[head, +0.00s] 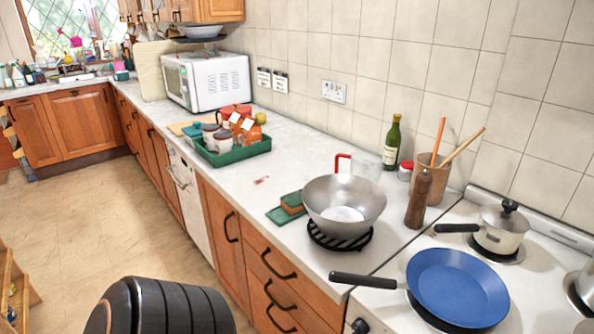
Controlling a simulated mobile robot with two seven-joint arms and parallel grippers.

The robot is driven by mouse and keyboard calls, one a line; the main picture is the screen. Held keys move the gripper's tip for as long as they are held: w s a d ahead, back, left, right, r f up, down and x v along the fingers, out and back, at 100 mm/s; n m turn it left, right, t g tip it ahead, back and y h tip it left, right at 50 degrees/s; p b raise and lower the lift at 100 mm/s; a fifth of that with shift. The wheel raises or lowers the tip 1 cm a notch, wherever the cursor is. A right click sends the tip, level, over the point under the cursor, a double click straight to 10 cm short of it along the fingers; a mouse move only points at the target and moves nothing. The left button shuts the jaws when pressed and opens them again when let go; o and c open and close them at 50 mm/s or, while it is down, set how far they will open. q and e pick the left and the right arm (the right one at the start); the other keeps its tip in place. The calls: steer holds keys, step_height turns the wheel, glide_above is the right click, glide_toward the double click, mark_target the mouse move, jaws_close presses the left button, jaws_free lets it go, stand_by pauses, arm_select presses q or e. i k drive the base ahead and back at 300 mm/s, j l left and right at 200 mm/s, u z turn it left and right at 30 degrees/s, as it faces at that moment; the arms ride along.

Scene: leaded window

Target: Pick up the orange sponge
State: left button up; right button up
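A small block with a green top and an orange-brown side, which looks like the orange sponge (292,209), rests on a flat dark green mat (276,216) on the counter. It lies just left of a large metal bowl (344,204), which stands close beside it. The sponge looks small here, and its far side is hidden. Neither of my grippers shows in the head view. A dark ribbed rounded part at the bottom edge looks like part of my own body.
The counter (310,165) is clear behind the sponge. A green tray (233,158) with jars and packets stands farther left. A wooden pepper mill (418,200), a bottle (392,142) and a blue pan (458,287) are to the right. Drawers front the counter below.

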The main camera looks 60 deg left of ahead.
mark_target(292, 203)
steer(key=k+j, duration=0.1)
steer(key=j, duration=0.35)
steer(key=k+j, duration=0.1)
steer(key=j, duration=0.4)
steer(key=k+j+z, duration=0.1)
steer(key=j, duration=0.35)
steer(key=k+j, duration=0.1)
steer(key=j, duration=0.35)
